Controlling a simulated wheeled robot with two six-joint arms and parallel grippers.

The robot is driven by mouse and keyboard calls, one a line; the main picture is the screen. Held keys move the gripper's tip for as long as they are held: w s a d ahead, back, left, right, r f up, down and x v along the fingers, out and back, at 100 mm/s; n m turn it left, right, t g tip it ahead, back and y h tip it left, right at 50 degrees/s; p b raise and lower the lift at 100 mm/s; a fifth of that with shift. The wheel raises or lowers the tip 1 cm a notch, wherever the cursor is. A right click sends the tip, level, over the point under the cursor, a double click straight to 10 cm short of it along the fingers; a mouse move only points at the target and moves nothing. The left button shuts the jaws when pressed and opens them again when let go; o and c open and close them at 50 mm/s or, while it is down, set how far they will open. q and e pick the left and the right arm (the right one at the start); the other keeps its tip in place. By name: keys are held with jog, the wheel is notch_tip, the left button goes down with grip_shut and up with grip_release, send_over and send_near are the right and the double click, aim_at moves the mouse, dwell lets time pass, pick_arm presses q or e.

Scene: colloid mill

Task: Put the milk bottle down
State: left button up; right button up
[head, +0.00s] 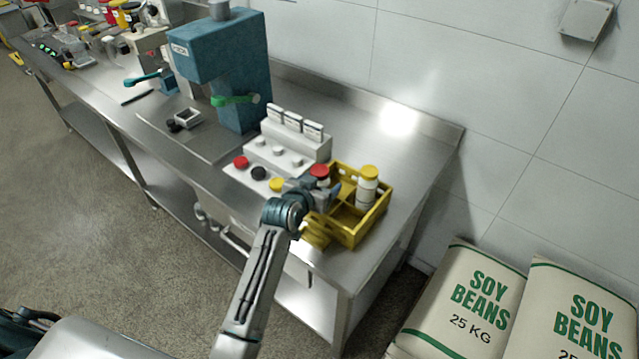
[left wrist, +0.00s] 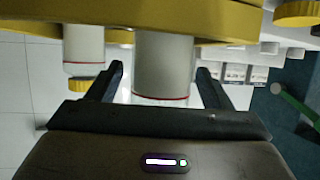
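A white bottle with a red cap (head: 320,171), which I take for the milk bottle, is at the left side of the yellow crate (head: 378,212). In the left wrist view its white body (left wrist: 164,65) with a red line stands between my fingers, its far end behind the yellow crate wall (left wrist: 215,22). My left gripper (head: 325,192) is around this bottle. In the left wrist view the fingers of my left gripper (left wrist: 162,75) are spread, with a gap on both sides of the bottle. The bottle's base is hidden. My right gripper is not in view.
A second white bottle (head: 367,190) with a yellow cap stands in the crate. To the left are a white button panel (head: 285,158) and a blue machine (head: 230,70). The steel table (head: 400,150) is clear behind the crate. Soy bean sacks (head: 470,300) lie at the right.

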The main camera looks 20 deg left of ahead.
pick_arm(q)
jog(key=shift+r, duration=0.1)
jog(key=shift+r, duration=0.35)
jog(key=shift+s+r, duration=0.15)
jog(key=shift+r, duration=0.05)
jog(key=b+v, duration=0.2)
jog(key=v, duration=0.9)
jog(key=shift+s+r, duration=0.2)
jog(key=shift+s, duration=0.05)
dwell(0.4)
